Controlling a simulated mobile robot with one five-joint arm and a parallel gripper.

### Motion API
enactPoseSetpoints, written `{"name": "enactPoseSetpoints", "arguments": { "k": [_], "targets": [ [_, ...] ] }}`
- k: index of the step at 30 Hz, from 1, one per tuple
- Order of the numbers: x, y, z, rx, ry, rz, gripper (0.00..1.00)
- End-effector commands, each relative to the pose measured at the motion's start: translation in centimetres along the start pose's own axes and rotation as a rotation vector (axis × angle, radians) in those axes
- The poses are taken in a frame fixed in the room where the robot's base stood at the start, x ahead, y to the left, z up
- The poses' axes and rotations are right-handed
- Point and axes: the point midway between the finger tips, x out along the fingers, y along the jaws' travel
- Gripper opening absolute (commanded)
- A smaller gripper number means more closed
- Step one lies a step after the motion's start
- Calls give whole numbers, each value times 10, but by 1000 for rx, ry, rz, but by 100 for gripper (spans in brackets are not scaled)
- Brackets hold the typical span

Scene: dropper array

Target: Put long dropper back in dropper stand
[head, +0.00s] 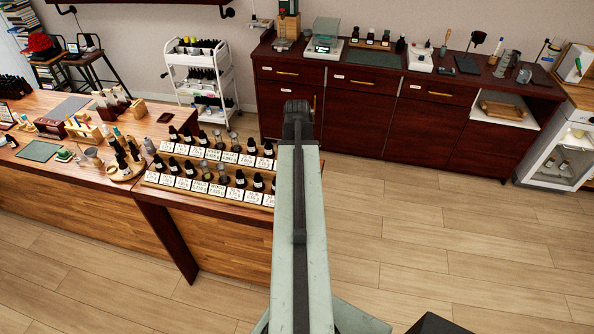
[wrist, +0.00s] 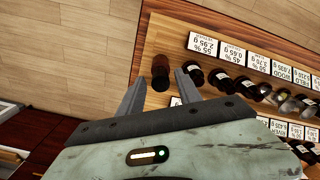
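My gripper (wrist: 160,78) is open in the wrist view, its two grey fingers apart. A dark brown upright cylinder (wrist: 160,66), seen from above, shows between and just beyond the fingertips, near the end of the wooden rack (wrist: 212,26). Gaps show on both sides of it, so it is not gripped. I cannot tell whether it is a bottle or a dropper. In the head view my arm hides the gripper. I cannot pick out the long dropper or surely identify its stand; a round wooden holder (head: 118,176) with small dark bottles stands on the left counter.
Two rows of dark bottles with white price cards (head: 222,155) stand on the counter (head: 160,197). A white trolley (head: 200,70) is behind. A red-brown cabinet (head: 355,108) lines the wall. The wooden floor (head: 440,230) at right is largely clear.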

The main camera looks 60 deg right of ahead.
Motion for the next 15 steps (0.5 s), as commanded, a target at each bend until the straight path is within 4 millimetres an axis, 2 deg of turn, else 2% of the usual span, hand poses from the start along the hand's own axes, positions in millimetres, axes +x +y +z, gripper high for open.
{"name": "enactPoseSetpoints", "arguments": {
  "k": [10, 15],
  "targets": [
    [-1, 0, 0, 0, 0, 0, 50],
    [-15, 0, 0, 0, 0, 0, 50]
  ]
}}
